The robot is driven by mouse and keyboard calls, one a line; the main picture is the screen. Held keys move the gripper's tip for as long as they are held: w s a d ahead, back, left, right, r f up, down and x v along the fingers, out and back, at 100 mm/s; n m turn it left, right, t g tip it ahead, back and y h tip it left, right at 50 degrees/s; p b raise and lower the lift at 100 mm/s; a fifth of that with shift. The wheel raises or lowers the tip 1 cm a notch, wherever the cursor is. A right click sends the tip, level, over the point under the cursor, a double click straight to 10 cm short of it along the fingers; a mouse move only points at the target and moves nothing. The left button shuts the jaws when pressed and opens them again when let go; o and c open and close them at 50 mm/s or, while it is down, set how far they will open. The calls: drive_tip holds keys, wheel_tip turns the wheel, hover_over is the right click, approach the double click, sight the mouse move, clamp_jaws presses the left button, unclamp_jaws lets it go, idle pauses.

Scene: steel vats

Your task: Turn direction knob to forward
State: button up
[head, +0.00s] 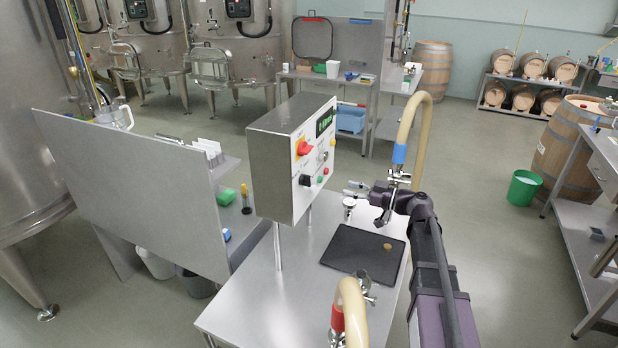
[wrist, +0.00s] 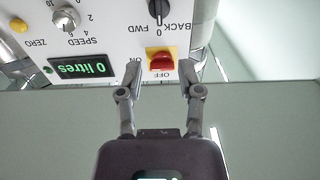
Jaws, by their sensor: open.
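The steel control box (head: 272,158) stands on posts at the table's left side, its panel facing right. The black direction knob (head: 306,180) is low on the panel. In the wrist view, which shows the panel upside down, the knob (wrist: 158,9) is cut by the top edge between BACK and FWD. Its pointer appears to be at 0. My gripper (head: 356,189) is open and empty, right of the panel and apart from the knob. In the wrist view my gripper's fingertips (wrist: 161,76) are spread either side of the red and yellow ON/OFF switch (wrist: 161,60).
The panel also has a speed knob (wrist: 65,18), a yellow ZERO button (wrist: 18,25) and a green display (wrist: 84,67) reading 0 litres. A black mat (head: 350,256) lies on the table. Beige hoses (head: 409,125) rise beside my arm. A grey partition (head: 130,190) stands left of the box.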

sight(308, 178)
drive_tip(key=shift+a, duration=0.15)
drive_tip(key=x, duration=1.3)
drive_tip(key=shift+w+a, duration=0.1)
drive_tip(key=shift+a, duration=0.15)
drive_tip(key=shift+c, duration=0.2)
